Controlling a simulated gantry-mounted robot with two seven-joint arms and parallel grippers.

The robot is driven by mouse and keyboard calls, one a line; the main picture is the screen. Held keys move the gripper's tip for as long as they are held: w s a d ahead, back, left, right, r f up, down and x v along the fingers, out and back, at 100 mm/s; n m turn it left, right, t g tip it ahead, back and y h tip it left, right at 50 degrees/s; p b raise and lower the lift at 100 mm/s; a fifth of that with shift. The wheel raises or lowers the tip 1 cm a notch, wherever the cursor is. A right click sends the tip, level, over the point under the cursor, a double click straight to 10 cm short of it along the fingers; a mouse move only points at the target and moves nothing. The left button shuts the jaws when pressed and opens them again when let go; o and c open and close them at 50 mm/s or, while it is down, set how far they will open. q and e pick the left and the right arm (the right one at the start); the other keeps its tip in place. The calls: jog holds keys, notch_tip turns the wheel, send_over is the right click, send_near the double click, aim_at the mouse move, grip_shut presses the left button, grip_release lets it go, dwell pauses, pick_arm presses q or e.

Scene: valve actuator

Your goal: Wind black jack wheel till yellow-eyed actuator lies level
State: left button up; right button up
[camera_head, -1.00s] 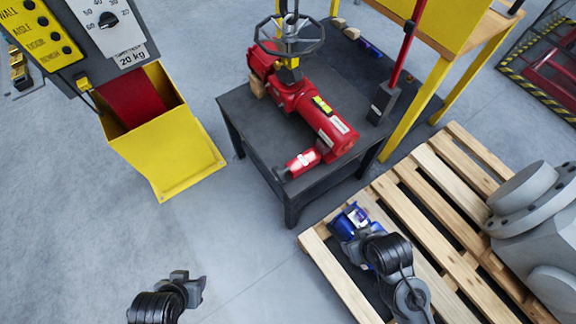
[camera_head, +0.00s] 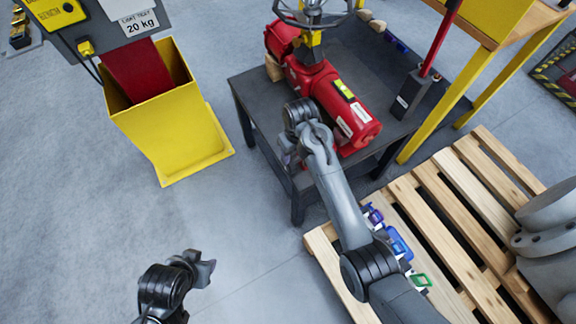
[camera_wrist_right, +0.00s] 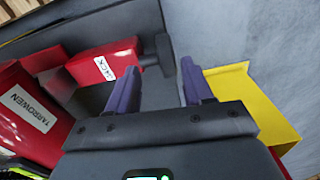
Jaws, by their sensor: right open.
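The red actuator (camera_head: 328,88) lies on the dark table, with a yellow-green strip (camera_head: 343,88) on top; its red body also fills the left of the right wrist view (camera_wrist_right: 50,115). The red jack (camera_wrist_right: 98,63), labelled JACK, shows in the right wrist view. Its black wheel (camera_wrist_right: 158,55) is at its right end, just beyond and between my open right fingers, with no contact visible. My right gripper (camera_head: 289,152) is at the table's front edge; my arm hides the jack in the head view. My left gripper (camera_head: 203,268) is low at left, away from the table; its jaws are unclear.
A handwheel (camera_head: 315,10) stands above the actuator. A yellow bin (camera_head: 165,130) is left of the dark table (camera_head: 255,95). A wooden pallet (camera_head: 440,215) with a grey casting (camera_head: 550,240) is at right.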

jog(key=shift+w+a+r+b, duration=0.35)
jog(key=shift+w+a+r, duration=0.25)
jog(key=shift+w+a, duration=0.25)
jog(key=shift+a+n+h, duration=0.2)
jog(key=shift+n+h, duration=0.1)
jog(key=shift+w+f+b, duration=0.1)
jog(key=shift+f+b, duration=0.1)
jog(key=shift+b, duration=0.1)
notch_tip(320, 180, down, 10)
jog(key=b, duration=0.4)
jog(key=shift+b, duration=0.4)
jog(key=shift+c, duration=0.5)
